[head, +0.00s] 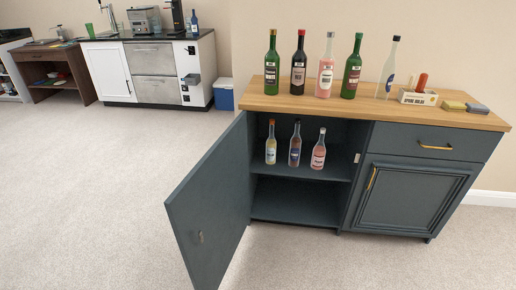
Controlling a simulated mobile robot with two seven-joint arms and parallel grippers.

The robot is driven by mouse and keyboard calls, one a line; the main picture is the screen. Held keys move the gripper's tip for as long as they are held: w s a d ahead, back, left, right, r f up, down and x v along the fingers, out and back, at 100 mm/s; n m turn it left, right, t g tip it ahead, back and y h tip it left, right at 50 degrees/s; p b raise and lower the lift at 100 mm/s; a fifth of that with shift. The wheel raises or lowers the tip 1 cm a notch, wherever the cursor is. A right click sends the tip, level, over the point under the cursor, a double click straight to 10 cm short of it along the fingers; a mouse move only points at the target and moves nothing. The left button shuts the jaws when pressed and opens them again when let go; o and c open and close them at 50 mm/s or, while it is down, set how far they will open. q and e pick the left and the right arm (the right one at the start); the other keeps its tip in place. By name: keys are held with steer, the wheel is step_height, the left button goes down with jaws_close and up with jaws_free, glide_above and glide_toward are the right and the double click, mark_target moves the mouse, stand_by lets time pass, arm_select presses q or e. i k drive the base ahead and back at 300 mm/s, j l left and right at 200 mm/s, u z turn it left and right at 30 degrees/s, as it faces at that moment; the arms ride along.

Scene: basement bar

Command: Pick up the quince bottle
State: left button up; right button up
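Three small bottles stand upright on the shelf inside the open dark cabinet: a pale yellow bottle (271,146) at left, a brownish bottle with a dark label (295,147) in the middle, and a pink bottle (318,152) at right. Several larger bottles stand on the wooden top: a green one (271,66), a dark one (298,68), a pink one (325,70), another green one (351,72) and a clear one (388,72). The label texts are too small to read, so I cannot tell which is the quince bottle. Neither gripper is in view.
The cabinet's left door (212,205) stands swung open toward me; the right door (405,195) and drawer (428,142) are shut. A small box (418,98) and sponges (454,105) sit on the top's right end. Carpet (110,190) is clear at left.

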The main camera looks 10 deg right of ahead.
mark_target(295, 144)
steer(key=i+l+u, duration=0.2)
steer(key=u, duration=0.2)
steer(key=i+l+u, duration=0.1)
steer(key=l+u, duration=0.25)
steer(key=i+l+u, duration=0.15)
steer(key=l, duration=0.3)
steer(key=l+u, duration=0.15)
steer(key=l, duration=0.35)
steer(key=i+l, duration=0.1)
steer(key=l, duration=0.3)
steer(key=i+l, duration=0.1)
steer(key=l, duration=0.65)
steer(key=i+u, duration=0.05)
steer(key=i, duration=0.05)
